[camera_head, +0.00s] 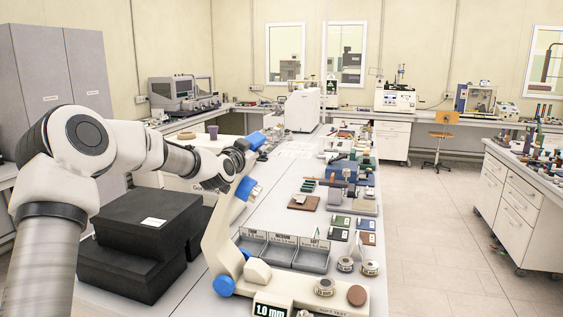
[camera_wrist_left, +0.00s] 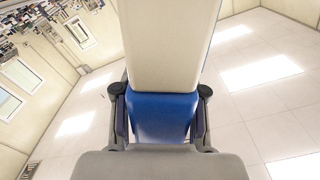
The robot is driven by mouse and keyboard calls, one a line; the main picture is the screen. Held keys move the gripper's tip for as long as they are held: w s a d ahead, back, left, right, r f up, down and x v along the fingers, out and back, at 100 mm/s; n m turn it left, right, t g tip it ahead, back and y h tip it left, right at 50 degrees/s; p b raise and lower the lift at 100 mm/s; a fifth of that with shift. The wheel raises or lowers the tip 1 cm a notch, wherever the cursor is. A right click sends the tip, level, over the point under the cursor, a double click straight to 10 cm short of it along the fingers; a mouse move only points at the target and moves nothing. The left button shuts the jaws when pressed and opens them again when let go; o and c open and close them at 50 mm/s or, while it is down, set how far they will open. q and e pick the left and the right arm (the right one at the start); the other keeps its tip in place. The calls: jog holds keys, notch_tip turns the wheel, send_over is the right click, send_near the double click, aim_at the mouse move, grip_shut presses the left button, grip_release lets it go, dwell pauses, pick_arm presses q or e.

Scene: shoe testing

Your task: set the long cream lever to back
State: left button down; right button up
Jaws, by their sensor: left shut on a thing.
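The long cream lever (camera_head: 216,238) rises from a cream tester (camera_head: 325,290) at the front of the bench. It leans away from upright, its top toward the back and a little to the right, and has blue sections (camera_head: 246,189) near its upper part. My left gripper (camera_head: 238,158) is at the lever's upper end, partly hiding it. In the left wrist view the gripper (camera_wrist_left: 160,108) is shut on the blue section (camera_wrist_left: 162,118), with the cream part of the lever (camera_wrist_left: 168,45) extending beyond. My right gripper is not in view.
More instruments stand along the bench farther back. The floor (camera_head: 430,235) to the right is clear.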

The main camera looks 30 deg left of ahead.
pick_arm(q)
jog(key=a, duration=0.2)
jog(key=s+a+n, duration=0.1)
jog(key=shift+a+r, duration=0.25)
jog(key=shift+a, duration=0.15)
jog(key=shift+r, duration=0.2)
jog(key=c, duration=1)
grip_release()
jog(key=shift+a+r, duration=0.1)
jog(key=o, duration=0.4)
jog(key=shift+c, duration=0.2)
jog(key=shift+a, duration=0.15)
jog(key=shift+s+f, duration=0.1)
jog(key=shift+f, duration=0.15)
